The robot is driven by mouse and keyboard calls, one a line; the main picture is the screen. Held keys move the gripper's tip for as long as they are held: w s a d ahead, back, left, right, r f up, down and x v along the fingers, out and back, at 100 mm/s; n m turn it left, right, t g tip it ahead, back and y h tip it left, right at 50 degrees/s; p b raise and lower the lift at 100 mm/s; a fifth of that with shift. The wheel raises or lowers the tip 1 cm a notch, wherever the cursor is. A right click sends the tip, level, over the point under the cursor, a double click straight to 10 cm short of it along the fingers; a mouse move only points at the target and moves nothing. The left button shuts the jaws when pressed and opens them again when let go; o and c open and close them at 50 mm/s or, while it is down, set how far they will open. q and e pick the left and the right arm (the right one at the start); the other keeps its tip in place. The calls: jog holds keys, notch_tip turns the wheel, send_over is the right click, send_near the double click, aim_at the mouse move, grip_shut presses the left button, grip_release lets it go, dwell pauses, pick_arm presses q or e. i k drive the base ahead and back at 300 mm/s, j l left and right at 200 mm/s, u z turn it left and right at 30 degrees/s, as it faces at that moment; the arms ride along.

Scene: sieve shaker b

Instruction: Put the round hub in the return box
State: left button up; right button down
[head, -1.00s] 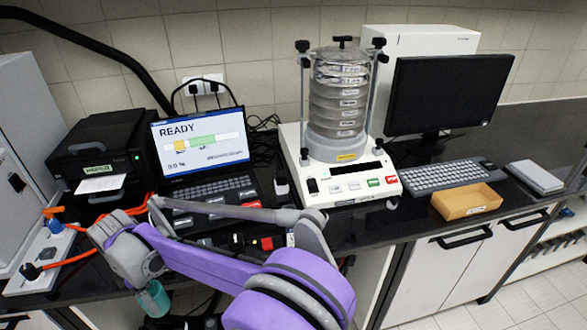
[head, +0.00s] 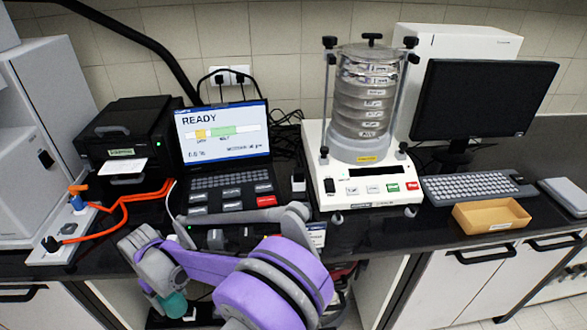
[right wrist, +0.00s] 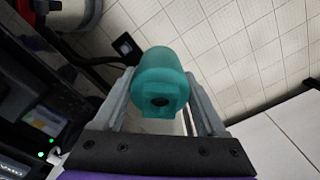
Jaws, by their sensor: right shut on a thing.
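The round hub, by its look, is a teal rounded cylinder with a dark hole in its end (right wrist: 161,82). My right gripper (head: 168,303) is shut on it, with one finger on each side in the right wrist view. In the head view the hub (head: 175,306) shows small at the lower left, in front of the bench's front edge. The return box appears to be the tan open box (head: 492,225) with a small label, on the bench at the right, far from the gripper. Its visible inside looks empty. My left gripper is not in view.
A sieve shaker (head: 362,185) with a clear sieve stack stands mid-bench. A keyboard (head: 470,187) and monitor (head: 485,98) are behind the box. A laptop (head: 225,135), a printer (head: 125,140) and orange cables (head: 125,212) are at the left.

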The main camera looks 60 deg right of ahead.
aim_at(488, 219)
jog(key=k+l, duration=0.55)
jog(key=l, duration=0.15)
jog(key=k+l, duration=0.55)
jog(key=l, duration=0.15)
jog(key=k+l, duration=1.15)
jog(key=l, duration=0.25)
